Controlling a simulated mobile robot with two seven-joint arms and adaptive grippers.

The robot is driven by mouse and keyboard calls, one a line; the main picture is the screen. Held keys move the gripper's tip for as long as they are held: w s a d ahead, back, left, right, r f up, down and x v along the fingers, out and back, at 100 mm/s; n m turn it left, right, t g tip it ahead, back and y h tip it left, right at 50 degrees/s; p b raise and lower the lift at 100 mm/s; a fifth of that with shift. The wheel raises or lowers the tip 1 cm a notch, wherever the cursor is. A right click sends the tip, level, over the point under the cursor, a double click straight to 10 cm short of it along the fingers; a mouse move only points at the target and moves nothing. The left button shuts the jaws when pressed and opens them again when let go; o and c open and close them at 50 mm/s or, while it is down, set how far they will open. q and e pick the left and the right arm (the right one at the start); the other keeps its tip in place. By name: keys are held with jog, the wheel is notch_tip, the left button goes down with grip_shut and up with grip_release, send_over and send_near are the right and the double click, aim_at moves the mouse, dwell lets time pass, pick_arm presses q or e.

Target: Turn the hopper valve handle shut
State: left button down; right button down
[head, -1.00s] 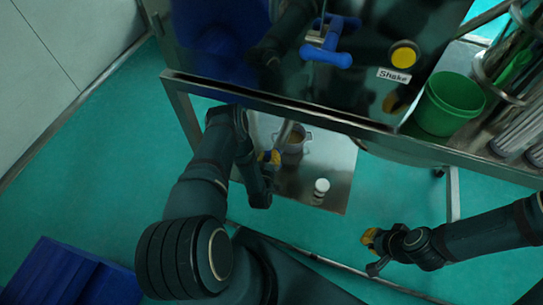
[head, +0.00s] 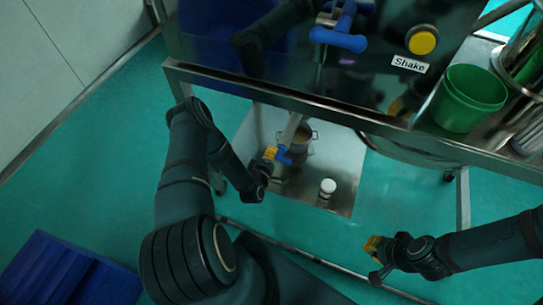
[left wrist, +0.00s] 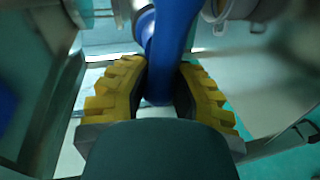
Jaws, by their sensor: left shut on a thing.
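A blue valve handle (head: 284,157) sits on a pale pipe below the metal frame in the head view. My left gripper (head: 270,153) is at its left side. In the left wrist view the blue handle (left wrist: 171,50) runs down between the yellow pads of my left gripper (left wrist: 160,95), which is shut on it.
A second blue handle (head: 340,36) and a yellow button (head: 422,41) labelled Shake are on the dark panel above. A pot (head: 303,137) and a white-capped container (head: 327,188) stand on the metal plate. A green bucket (head: 471,98) is at right, a blue crate (head: 62,272) at lower left.

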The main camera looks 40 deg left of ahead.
pick_arm(q)
jog(key=shift+f+n+b, duration=0.25)
jog(key=shift+n+b, duration=0.2)
jog(key=shift+n, duration=0.15)
jog(key=c, duration=0.8)
grip_release()
jog(key=shift+s, duration=0.15)
jog(key=v, duration=1.1)
jog(key=shift+s+r, duration=0.1)
jog(key=shift+s, duration=0.3)
jog(key=shift+d, duration=0.1)
